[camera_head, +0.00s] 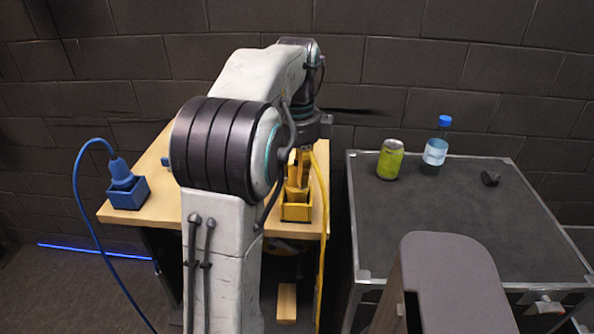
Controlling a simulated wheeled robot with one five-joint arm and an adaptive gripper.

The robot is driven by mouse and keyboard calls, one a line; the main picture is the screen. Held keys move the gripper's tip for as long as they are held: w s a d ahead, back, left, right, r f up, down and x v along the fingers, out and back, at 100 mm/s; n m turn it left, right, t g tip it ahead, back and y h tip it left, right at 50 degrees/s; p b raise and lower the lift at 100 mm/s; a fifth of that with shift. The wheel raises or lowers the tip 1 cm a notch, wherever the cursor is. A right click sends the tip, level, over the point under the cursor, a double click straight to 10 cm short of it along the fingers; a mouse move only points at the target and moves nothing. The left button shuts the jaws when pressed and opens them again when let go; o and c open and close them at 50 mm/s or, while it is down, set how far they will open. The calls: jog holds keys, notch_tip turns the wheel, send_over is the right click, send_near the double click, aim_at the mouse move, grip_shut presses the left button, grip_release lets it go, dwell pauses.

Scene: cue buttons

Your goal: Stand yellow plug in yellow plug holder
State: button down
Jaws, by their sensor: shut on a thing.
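The yellow plug (293,189) is upright at the right part of the wooden table (143,190), at the yellow plug holder (296,213). Its yellow cable (322,215) hangs down over the table's front edge. My gripper (304,150) is above the plug and shut on it; the fingers are mostly hidden by my arm. The plug's lower end meets the holder's top in this view. I cannot tell how deep it sits.
A blue plug (121,172) with a blue cable stands in a blue holder (128,196) at the table's left. A brick wall stands behind.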

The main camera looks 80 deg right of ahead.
jog(key=shift+f, duration=0.5)
dwell(0.3)
jog(key=c, duration=0.8)
grip_release()
jog(key=shift+r, duration=5.9)
jog(key=shift+a, duration=0.1)
